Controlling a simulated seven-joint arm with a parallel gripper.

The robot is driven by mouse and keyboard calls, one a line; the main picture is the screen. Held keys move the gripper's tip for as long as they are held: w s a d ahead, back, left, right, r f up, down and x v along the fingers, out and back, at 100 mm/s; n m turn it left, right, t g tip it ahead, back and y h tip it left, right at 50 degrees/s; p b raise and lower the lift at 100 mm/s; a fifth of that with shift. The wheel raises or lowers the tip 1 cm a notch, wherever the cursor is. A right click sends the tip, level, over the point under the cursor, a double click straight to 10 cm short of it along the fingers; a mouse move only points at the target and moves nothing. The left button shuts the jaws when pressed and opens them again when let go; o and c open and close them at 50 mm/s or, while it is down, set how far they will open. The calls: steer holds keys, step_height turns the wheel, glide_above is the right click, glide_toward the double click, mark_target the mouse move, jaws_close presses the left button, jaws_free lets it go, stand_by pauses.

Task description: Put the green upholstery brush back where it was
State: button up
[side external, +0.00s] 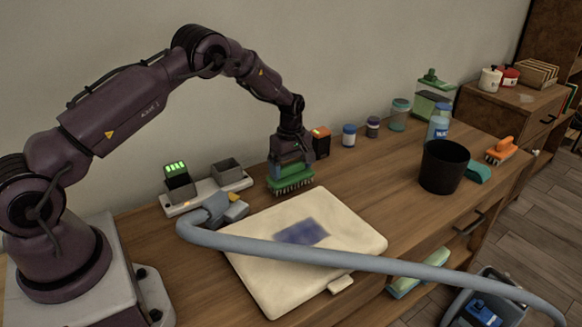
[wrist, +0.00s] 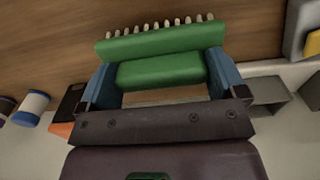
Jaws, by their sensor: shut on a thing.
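The green upholstery brush (side external: 291,178) has a green body and pale bristles along its lower edge. My gripper (side external: 290,163) is shut on it, with the bristles facing down, just behind the cream cushion. In the wrist view the brush (wrist: 162,55) sits between the two blue fingers of my gripper (wrist: 160,80), its bristles toward the top of the picture. I cannot tell whether the bristles touch the wooden table (side external: 365,175).
A cream cushion (side external: 345,235) with a blue stain lies in front. A grey hose (side external: 350,260) crosses it. A charger base (side external: 205,195) with a grey holder (side external: 228,172) stands left. A black and orange box (side external: 321,142) and jars stand right, then a black bin (side external: 443,167).

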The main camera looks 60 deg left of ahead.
steer(key=shift+f, duration=0.25)
